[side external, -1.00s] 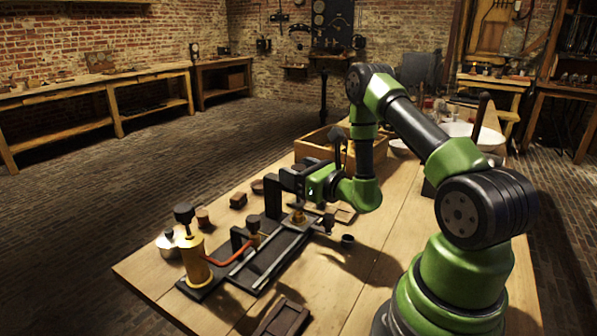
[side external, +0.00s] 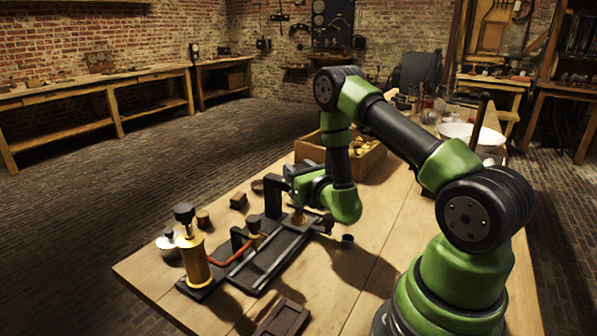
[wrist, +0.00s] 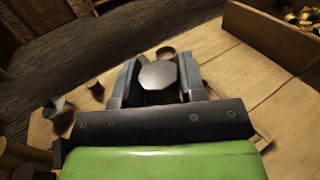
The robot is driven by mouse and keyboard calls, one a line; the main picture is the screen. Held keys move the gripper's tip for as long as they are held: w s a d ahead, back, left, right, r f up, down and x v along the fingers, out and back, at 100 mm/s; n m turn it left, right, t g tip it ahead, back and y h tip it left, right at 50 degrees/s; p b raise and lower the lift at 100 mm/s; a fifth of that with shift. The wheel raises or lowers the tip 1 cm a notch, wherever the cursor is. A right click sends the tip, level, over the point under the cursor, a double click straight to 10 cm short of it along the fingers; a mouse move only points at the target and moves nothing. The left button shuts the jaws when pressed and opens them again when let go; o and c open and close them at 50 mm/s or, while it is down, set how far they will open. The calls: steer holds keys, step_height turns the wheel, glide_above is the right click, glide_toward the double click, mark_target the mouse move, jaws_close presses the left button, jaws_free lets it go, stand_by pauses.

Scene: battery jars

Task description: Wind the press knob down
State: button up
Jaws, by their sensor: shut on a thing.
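The press (side external: 272,204) is a dark upright frame on a long black base with rails, standing on the wooden bench in the side view. A brass piece (side external: 298,218) sits low beside it. In the wrist view a pale grey, faceted round knob (wrist: 158,75) lies between the two fingers of my gripper (wrist: 158,85), which is shut on it. In the side view my gripper (side external: 297,188) is at the top of the press, and my green wrist partly hides it. The knob is hard to make out there.
A brass cylinder (side external: 195,262) with a black top stands at the base's near end, with a red hose (side external: 225,259). A wooden crate (side external: 370,162) with brass-coloured pieces stands behind my arm.

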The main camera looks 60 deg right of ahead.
steer(key=shift+m+g+h, duration=1.1)
steer(key=shift+m+h, duration=0.1)
steer(key=shift+h, duration=0.3)
steer(key=o, duration=0.9)
steer(key=shift+v, duration=3.8)
steer(key=shift+w+a, duration=0.1)
steer(key=shift+w, duration=0.05)
